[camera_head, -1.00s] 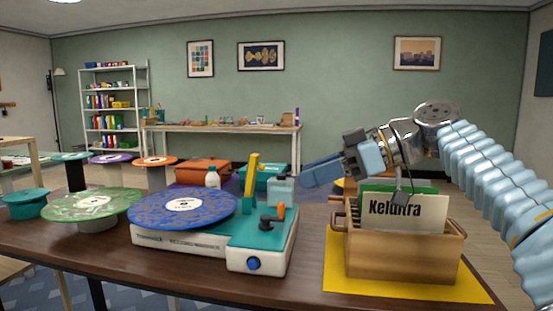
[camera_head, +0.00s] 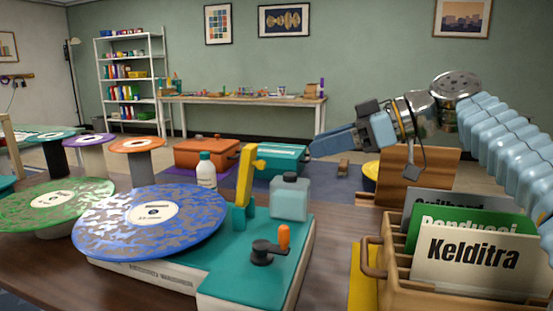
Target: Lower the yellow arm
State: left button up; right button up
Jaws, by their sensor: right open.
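The yellow arm (camera_head: 245,175) stands raised, nearly upright, on the teal deck of a record player (camera_head: 222,268). A blue-and-silver patterned record (camera_head: 182,236) with a white label lies on the player, left of the yellow arm. My left gripper is out of view.
A wooden crate of record sleeves (camera_head: 371,262) stands on a yellow mat at the right. A white bottle (camera_head: 206,172) is behind the blue record. A green record (camera_head: 25,211) on a stand is at the left. Orange and teal cases (camera_head: 207,149) stand farther back.

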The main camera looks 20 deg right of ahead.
send_near(250, 179)
jog(key=a, duration=0.1)
jog(key=w+a, duration=0.2)
jog(key=shift+w+a+r, duration=0.25)
grip_shut()
